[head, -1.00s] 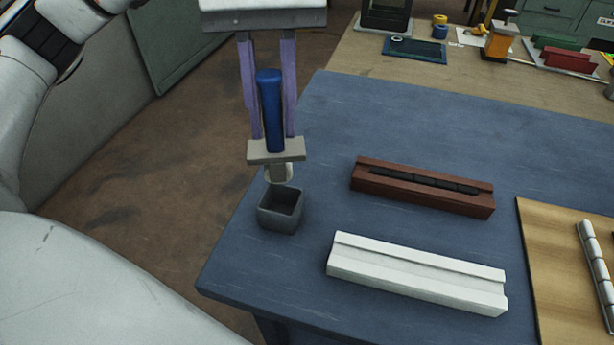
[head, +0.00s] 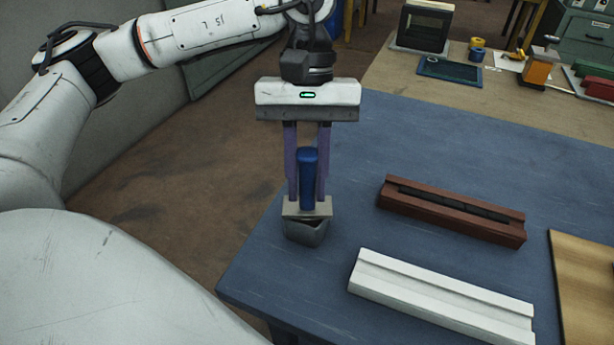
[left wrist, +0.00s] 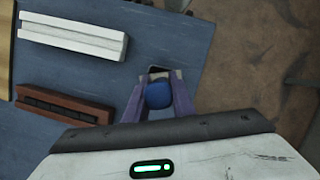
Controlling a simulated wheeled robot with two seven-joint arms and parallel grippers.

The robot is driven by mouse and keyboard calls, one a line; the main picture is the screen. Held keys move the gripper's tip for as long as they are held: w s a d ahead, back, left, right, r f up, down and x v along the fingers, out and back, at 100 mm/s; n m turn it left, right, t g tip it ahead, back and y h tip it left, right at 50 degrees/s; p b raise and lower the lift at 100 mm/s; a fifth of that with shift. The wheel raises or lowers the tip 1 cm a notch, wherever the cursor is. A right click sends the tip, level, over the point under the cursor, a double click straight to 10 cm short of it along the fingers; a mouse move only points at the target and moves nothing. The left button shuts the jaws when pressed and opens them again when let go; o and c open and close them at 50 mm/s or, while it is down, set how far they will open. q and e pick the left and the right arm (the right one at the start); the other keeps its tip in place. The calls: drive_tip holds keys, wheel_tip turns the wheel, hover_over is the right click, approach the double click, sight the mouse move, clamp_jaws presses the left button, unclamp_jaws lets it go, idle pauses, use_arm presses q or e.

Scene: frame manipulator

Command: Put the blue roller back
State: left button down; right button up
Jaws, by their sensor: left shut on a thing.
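My left gripper (head: 307,192) is shut on the blue roller (head: 308,172), whose blue handle stands upright between the purple fingers. A pale block (head: 306,207) forms its lower part, just below the fingertips. It is over the small grey square cup (head: 304,232), which stands near the left edge of the blue table. The roller's lower end is hidden, and I cannot tell how deep it is in the cup. In the left wrist view the blue handle top (left wrist: 159,94) shows between the fingers, with the cup mostly hidden behind. My right gripper is not in view.
A white grooved block (head: 440,300) and a brown grooved block with a dark bar (head: 450,212) lie to the right on the blue table (head: 345,225). A wooden board (head: 580,290) is at the right edge. A dark box and tools stand at the back.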

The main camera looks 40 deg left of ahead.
use_arm(q)
drive_tip(key=shift+f, duration=0.15)
drive_tip(key=c, duration=1.5)
unclamp_jaws()
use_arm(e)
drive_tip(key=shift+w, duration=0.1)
use_arm(q)
drive_tip(key=shift+r, duration=0.25)
drive_tip(key=shift+w+r, duration=0.15)
drive_tip(key=shift+r, duration=0.15)
drive_tip(key=p+v, duration=0.1)
drive_tip(key=v, duration=1)
drive_tip(key=shift+a+r+p, duration=0.1)
drive_tip(key=shift+p, duration=0.3)
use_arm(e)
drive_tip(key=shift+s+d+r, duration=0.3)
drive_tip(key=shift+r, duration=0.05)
